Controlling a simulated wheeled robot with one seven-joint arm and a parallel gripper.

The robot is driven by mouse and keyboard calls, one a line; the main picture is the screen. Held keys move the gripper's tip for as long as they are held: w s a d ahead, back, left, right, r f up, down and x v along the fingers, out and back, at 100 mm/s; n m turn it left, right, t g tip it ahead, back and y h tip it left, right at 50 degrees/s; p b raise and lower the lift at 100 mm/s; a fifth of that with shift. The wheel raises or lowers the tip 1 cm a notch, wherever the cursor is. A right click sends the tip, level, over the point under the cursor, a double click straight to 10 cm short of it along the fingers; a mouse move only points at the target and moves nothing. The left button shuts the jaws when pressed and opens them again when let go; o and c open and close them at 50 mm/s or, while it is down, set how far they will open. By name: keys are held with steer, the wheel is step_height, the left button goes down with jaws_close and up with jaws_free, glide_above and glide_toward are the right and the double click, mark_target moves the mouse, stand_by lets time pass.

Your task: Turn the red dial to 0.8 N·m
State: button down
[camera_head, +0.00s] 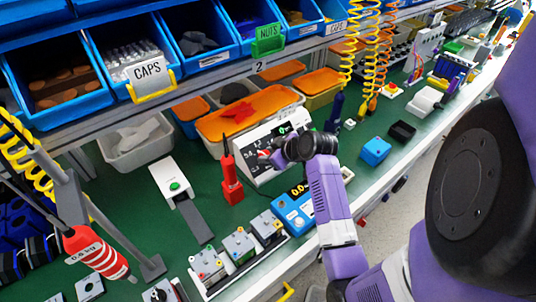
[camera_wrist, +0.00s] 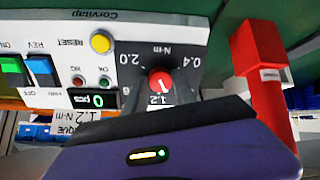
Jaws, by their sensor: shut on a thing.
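The red dial (camera_wrist: 161,83) shows in the wrist view, on a dark scale plate of a white Corvitap panel. Numbers 2.0, 0.4 and 1.2 are readable around it; a partly covered 6 is at left, and 0.8 cannot be seen. A short white mark is on the dial, slanting near the 1.2 side. My gripper (camera_head: 290,150) reaches the white control panel (camera_head: 258,158) in the head view and covers the dial there.
A red screwdriver holder (camera_head: 232,182) stands left of the panel, close to my gripper; its red post (camera_wrist: 262,60) is at right in the wrist view. A blue meter (camera_head: 297,212) and grey units (camera_head: 238,245) are in front. Blue bins hang above.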

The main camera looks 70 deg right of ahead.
steer(key=n+b, duration=0.1)
steer(key=n, duration=0.2)
steer(key=shift+w+n+b, duration=0.1)
steer(key=shift+n+b, duration=0.25)
steer(key=shift+n, duration=0.05)
steer(key=shift+r+n, duration=0.1)
steer(key=shift+n, duration=1.1)
steer(key=c, duration=1.3)
jaws_free()
steer(key=shift+b, duration=0.3)
steer(key=v, duration=0.7)
steer(key=shift+s+r, duration=0.2)
steer(key=shift+r, duration=0.15)
